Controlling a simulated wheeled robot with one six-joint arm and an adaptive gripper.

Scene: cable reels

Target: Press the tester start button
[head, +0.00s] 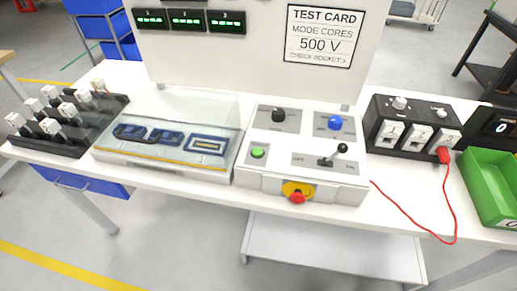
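The tester's white control panel (300,178) stands on the table in the middle of the head view. A round green button (257,152) is at its front left. A blue button or knob (335,122) is at its back right and a black rotary knob (278,115) at its back left. A lever with a black ball (342,147) is at the front right, leaning right. A red emergency stop (297,197) on yellow sits on the front face. The labels are too small to read. My gripper is not in view.
A clear-lidded tray (165,165) with blue parts is left of the panel. A black numbered socket box (405,153) with a red plug (444,155) and loose red cable is right. A green bin (488,185) is far right. A test card (321,38) reads MODE CORES, 500 V.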

